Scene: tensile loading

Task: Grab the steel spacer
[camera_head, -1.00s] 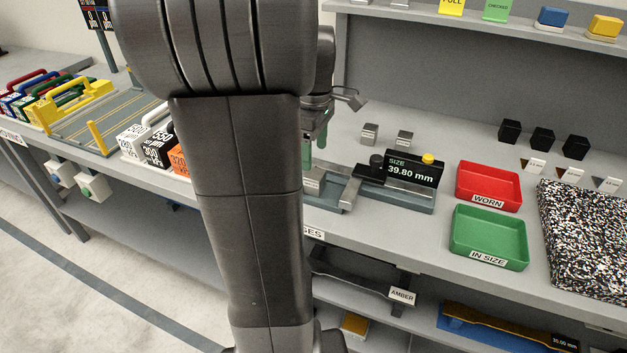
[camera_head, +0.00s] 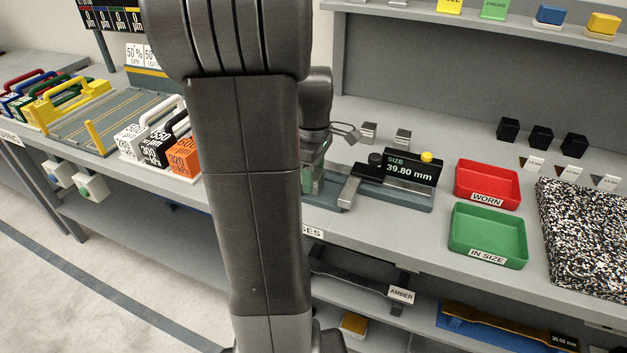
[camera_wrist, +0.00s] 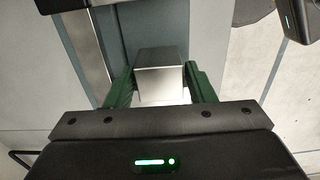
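A steel block that looks like the steel spacer (camera_wrist: 161,72) is between the green fingers of my gripper (camera_wrist: 160,78) in the wrist view. One finger stands at each side, with little or no gap visible; whether both press on the block cannot be told. In the head view my gripper (camera_head: 312,178) is low over the left end of the size gauge (camera_head: 405,193), largely behind my arm. The block is hidden there. The gauge display (camera_head: 412,168) reads 39.80 mm.
Two small steel blocks (camera_head: 369,131) (camera_head: 403,138) stand behind the gauge. A red WORN tray (camera_head: 487,166) and a green IN SIZE tray (camera_head: 488,216) lie to its right. A speckled slab (camera_head: 590,235) is farther right. Labelled weights (camera_head: 157,146) stand at left.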

